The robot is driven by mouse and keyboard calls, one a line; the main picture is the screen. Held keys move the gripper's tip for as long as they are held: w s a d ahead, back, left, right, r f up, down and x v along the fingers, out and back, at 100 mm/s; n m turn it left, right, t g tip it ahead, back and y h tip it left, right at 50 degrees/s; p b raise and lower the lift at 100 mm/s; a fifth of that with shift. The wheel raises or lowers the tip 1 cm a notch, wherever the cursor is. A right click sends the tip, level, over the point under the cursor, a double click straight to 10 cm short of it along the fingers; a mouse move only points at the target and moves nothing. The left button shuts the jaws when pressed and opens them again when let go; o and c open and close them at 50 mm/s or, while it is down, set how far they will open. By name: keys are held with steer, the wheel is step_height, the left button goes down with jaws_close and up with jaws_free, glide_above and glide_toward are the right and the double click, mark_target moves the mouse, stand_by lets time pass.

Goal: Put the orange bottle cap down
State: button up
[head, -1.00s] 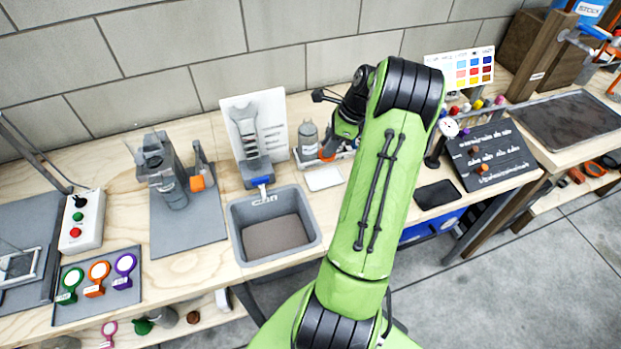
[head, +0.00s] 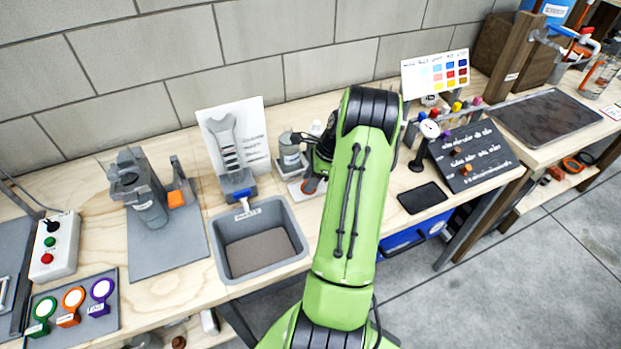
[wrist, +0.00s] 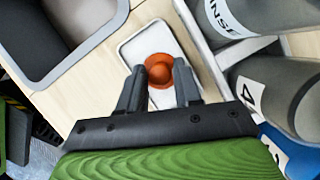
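The orange bottle cap (wrist: 160,70) shows in the wrist view between the two fingertips of my gripper (wrist: 160,78), with a finger against each side. Below it is a small white rectangular pad (wrist: 136,46). The cap is over the pad; I cannot tell whether it touches it. My arm hides most of the gripper there.
A grey bottle (head: 289,152) stands close behind the pad. A grey bin (head: 222,262) is to its left, and a black pad (head: 423,198) lies to the right of my arm. A dark labelled board (head: 470,155) is further right.

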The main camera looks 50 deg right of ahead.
steer(key=shift+o, duration=1.1)
steer(key=p+v, duration=0.3)
steer(key=v, duration=0.9)
steer(key=w+a+r+n+g+h, duration=0.1)
steer(key=w+a+r+n, duration=0.2)
steer(key=a+r+n, duration=0.55)
steer(key=w+a+r+n+h, duration=0.1)
steer(key=w+a+r+n, duration=0.3)
steer(key=a, duration=0.8)
steer(key=s+a+r+n+t, duration=0.3)
steer(key=s+a+n, duration=1.2)
steer(key=a+n, duration=0.1)
steer(key=shift+s+a+r+h, duration=0.25)
steer(key=shift+a+h, duration=0.05)
steer(key=shift+a, duration=0.45)
